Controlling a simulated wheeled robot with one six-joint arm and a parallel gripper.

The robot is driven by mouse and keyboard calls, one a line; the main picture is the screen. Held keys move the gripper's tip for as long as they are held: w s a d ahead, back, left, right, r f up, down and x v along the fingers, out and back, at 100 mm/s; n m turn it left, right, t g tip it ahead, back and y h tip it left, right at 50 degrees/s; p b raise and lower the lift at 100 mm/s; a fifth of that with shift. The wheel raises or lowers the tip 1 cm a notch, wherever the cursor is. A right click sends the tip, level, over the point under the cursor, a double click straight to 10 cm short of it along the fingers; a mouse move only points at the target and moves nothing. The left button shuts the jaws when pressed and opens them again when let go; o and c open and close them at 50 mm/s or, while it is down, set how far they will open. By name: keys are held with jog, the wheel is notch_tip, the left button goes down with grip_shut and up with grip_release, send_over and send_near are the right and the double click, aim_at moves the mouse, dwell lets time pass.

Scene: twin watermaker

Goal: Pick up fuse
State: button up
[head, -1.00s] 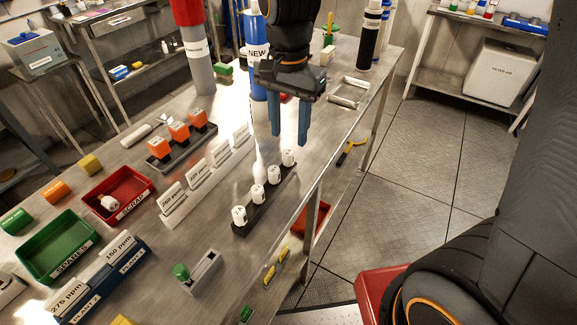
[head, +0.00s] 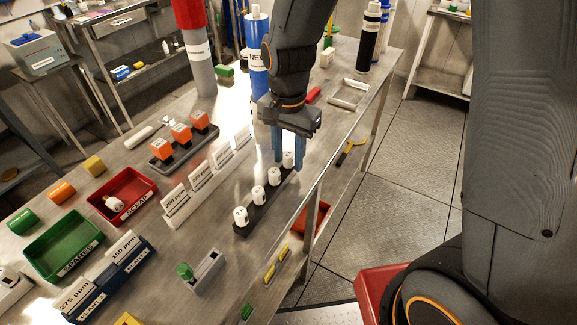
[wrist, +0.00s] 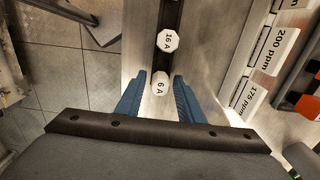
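Several white fuses stand upright in a row in a dark rack (head: 250,224) near the table's front edge. The nearest one (head: 240,216) is at the rack's near end. My gripper (head: 288,166) is at the rack's far end, with its blue fingers around the last fuse (head: 288,159). In the wrist view this fuse (wrist: 160,84), marked 6 A, lies between the open fingers, with a gap on both sides. The fuse beside it (wrist: 168,40) is marked 16 A.
A row of ppm label cards (head: 203,177) stands left of the rack. A red SCRAP tray (head: 142,207) with a white fuse inside and a green SPARES tray (head: 90,238) lie further left. A blue NEW cylinder (head: 257,60) stands behind my gripper.

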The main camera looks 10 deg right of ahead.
aim_at(289, 154)
grip_shut()
notch_tip(289, 154, up, 10)
jog(key=shift+r+b, duration=0.1)
jog(key=shift+b, duration=0.6)
jog(key=shift+c, duration=1.8)
grip_release()
grip_shut()
jog(key=shift+s, duration=0.1)
